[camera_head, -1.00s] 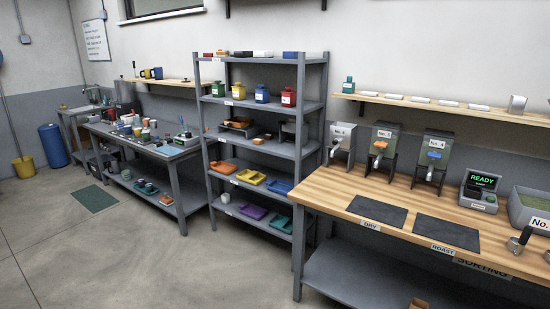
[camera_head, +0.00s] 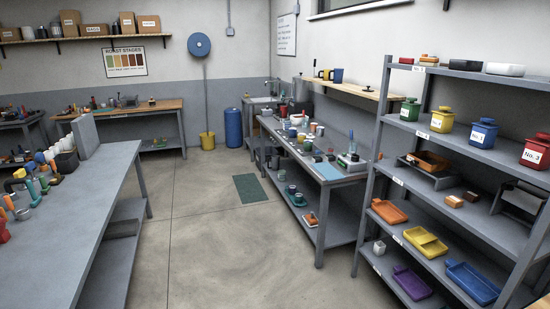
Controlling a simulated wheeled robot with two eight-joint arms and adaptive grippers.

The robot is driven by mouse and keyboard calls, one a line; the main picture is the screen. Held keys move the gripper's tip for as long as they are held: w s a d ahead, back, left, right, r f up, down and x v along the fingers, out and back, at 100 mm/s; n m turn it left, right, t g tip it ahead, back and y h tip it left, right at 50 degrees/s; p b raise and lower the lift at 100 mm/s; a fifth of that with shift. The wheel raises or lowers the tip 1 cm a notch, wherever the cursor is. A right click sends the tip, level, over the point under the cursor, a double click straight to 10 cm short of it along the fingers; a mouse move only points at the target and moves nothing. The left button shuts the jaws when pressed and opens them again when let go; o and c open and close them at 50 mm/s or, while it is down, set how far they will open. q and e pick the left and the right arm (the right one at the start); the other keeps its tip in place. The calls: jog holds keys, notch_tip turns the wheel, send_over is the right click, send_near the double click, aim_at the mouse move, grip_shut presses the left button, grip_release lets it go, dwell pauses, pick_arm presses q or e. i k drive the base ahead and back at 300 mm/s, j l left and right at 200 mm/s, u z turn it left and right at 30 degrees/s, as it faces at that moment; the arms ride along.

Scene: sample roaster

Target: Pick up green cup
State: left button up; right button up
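No green cup can be told apart for sure. Several small cups and jars stand on the grey bench (camera_head: 335,181) right of the middle, too small to tell each one. On that bench's lower shelf a small green item (camera_head: 299,201) sits near a dark cup-like item (camera_head: 291,189); I cannot tell whether the green item is a cup or a saucer. A green lidded canister (camera_head: 410,109) with a label stands on the shelf rack at the right. Neither of my grippers is in view.
A grey shelf rack (camera_head: 364,215) with trays and canisters stands at the right. A long grey table (camera_head: 100,190) with colourful items stands at the left. Bare floor (camera_head: 215,235) lies between them, with a green mat (camera_head: 249,188). A blue barrel (camera_head: 233,127) stands at the back.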

aim_at(308, 146)
jog(key=i+j+u, duration=0.15)
jog(key=i+u, duration=0.15)
jog(key=i, duration=0.9)
jog(key=i+l+u, duration=0.1)
jog(key=i+u, duration=0.2)
jog(key=i, duration=0.85)
jog(key=i+j+z, duration=0.15)
jog(key=i+z, duration=0.25)
jog(key=i+j+z, duration=0.35)
jog(key=i, duration=0.25)
jog(key=i+j+z, duration=0.85)
jog(key=j, duration=0.25)
jog(key=i+j+z, duration=0.1)
jog(key=j, duration=0.25)
jog(key=i+j+z, duration=0.1)
jog(key=j, duration=0.25)
jog(key=i, duration=0.1)
